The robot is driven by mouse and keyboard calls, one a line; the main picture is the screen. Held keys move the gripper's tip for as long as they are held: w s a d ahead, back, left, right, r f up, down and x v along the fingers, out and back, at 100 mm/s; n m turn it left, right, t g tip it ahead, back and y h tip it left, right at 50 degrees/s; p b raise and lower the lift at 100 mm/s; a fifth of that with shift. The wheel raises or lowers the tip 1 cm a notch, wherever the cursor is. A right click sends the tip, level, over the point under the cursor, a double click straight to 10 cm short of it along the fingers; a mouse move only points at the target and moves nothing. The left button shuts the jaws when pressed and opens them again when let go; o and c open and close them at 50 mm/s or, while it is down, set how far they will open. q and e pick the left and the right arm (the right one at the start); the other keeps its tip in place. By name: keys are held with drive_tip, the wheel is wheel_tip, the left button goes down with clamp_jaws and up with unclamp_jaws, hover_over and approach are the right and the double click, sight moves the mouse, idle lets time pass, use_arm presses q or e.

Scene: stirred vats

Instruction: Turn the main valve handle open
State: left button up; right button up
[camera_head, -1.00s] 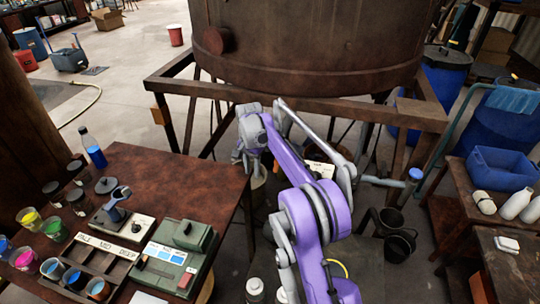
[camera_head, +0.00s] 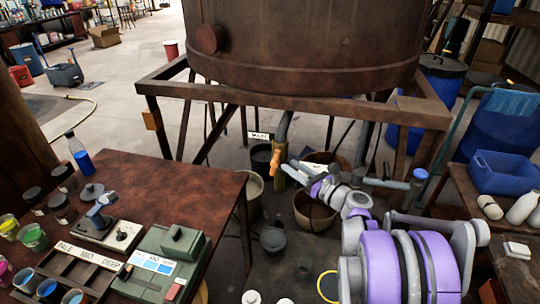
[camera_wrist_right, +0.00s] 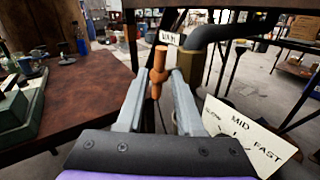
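The orange valve handle (camera_head: 275,160) hangs below the large brown vat, beside a grey pipe (camera_head: 284,126) that comes down from it. A small white label reading MAIN (camera_head: 259,135) is next to the pipe. My right gripper (camera_head: 291,169) reaches in from the lower right, with its tips close to the handle. In the right wrist view the handle (camera_wrist_right: 158,72) stands upright between the two grey fingers (camera_wrist_right: 159,80). Gaps show on both sides, so the fingers are open. I cannot tell how deep the handle sits between them. My left gripper is not in view.
The vat (camera_head: 310,50) rests on a rusty frame (camera_head: 290,103). A white SLOW, MID, FAST dial plate (camera_wrist_right: 245,138) is right of my gripper. Buckets (camera_head: 314,212) stand below. A brown table (camera_head: 185,185) with devices and cups is at left.

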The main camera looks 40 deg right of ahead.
sight(276, 158)
drive_tip(key=w, duration=1)
drive_tip(key=shift+w+a, duration=0.35)
drive_tip(key=shift+a, duration=0.1)
drive_tip(key=shift+c, duration=0.3)
clamp_jaws()
